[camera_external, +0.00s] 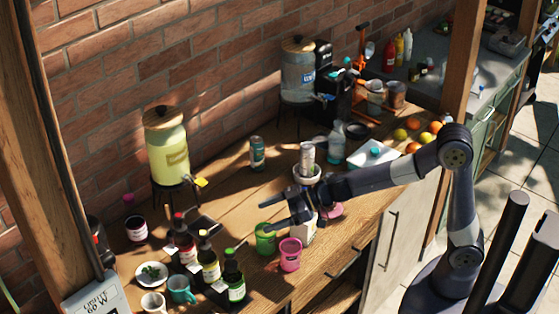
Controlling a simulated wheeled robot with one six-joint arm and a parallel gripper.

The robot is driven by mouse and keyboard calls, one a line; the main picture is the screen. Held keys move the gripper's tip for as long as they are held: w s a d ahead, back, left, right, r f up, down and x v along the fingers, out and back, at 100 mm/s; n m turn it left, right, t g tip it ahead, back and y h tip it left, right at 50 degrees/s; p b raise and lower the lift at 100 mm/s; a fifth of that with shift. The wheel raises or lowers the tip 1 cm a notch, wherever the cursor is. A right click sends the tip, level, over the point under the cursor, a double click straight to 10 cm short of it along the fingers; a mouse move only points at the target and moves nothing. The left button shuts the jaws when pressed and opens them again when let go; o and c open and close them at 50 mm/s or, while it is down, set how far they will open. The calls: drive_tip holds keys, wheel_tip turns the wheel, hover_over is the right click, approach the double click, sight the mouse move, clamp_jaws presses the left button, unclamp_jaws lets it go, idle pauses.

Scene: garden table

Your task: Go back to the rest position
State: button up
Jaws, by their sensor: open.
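My gripper (272,211) is open, with its two fingers pointing left over the wooden table (222,222). Nothing shows between the fingers. My arm reaches in from the right, above the table's front part. A green cup (265,240) stands just below the fingertips in the picture, and a pink cup (290,256) stands beside it, nearer the front edge. A white carton-like item (303,230) is partly hidden behind my gripper. I cannot tell the exact height of the gripper above the table.
Dark bottles (233,277) stand at the front left, near a teal mug (181,290). A yellow drink dispenser (167,155) and a clear dispenser (298,75) stand along the brick wall. A can (257,154), a bowl (306,175) and fruit (413,148) stand around the arm.

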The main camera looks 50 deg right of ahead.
drive_tip(key=w+a+r+n+g+y+p, duration=0.1)
drive_tip(key=w+n+g+y, duration=0.2)
drive_tip(key=w, duration=0.9)
drive_tip(key=shift+a+n+g+p, duration=0.35)
drive_tip(key=shift+n+g, duration=1.15)
drive_tip(key=shift+g, duration=0.3)
drive_tip(key=shift+w+d, duration=0.1)
